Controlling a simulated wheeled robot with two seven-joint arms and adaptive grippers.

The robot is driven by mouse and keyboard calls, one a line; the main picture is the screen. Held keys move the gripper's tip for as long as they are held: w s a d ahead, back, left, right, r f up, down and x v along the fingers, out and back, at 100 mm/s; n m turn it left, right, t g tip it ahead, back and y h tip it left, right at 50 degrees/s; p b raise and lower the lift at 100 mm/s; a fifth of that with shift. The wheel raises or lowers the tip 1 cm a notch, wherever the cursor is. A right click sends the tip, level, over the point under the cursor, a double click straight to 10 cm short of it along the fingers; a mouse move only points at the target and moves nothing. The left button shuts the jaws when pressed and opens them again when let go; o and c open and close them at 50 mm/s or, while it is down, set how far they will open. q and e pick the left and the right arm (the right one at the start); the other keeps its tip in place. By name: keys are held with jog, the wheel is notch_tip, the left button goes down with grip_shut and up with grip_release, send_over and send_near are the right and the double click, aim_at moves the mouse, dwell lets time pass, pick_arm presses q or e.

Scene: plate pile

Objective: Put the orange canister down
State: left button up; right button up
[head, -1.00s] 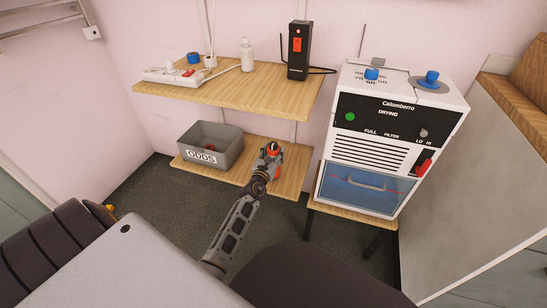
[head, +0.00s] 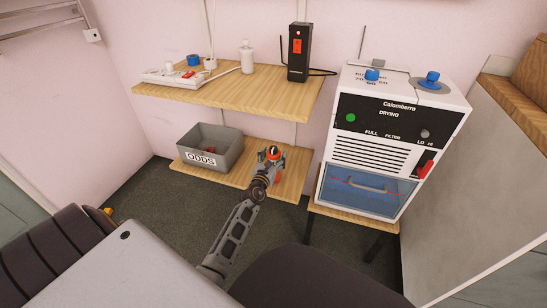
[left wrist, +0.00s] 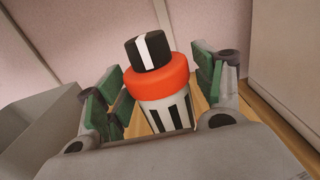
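The orange canister (left wrist: 158,82) has a black cap with a white stripe, an orange-red collar and a white body with black bars. In the left wrist view it stands tilted in the picture between the green finger pads of my left gripper (left wrist: 160,92). Slivers of wood show between its body and the pads on both sides, so the fingers look open around it. In the head view the left gripper (head: 271,158) is over the lower wooden shelf (head: 290,178), with the canister (head: 271,151) between its fingers. The canister's base is hidden. My right gripper is out of view.
A grey ODDS bin (head: 222,150) stands left of the gripper on the lower shelf. A drying machine (head: 385,135) stands to the right. The upper shelf (head: 240,92) holds a power strip, a white bottle and a black device.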

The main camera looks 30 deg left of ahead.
pick_arm(q)
jog(key=shift+r, duration=0.15)
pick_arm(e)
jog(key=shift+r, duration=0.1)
pick_arm(q)
jog(key=p+v, duration=0.2)
jog(key=v, duration=1)
jog(key=shift+p, duration=0.4)
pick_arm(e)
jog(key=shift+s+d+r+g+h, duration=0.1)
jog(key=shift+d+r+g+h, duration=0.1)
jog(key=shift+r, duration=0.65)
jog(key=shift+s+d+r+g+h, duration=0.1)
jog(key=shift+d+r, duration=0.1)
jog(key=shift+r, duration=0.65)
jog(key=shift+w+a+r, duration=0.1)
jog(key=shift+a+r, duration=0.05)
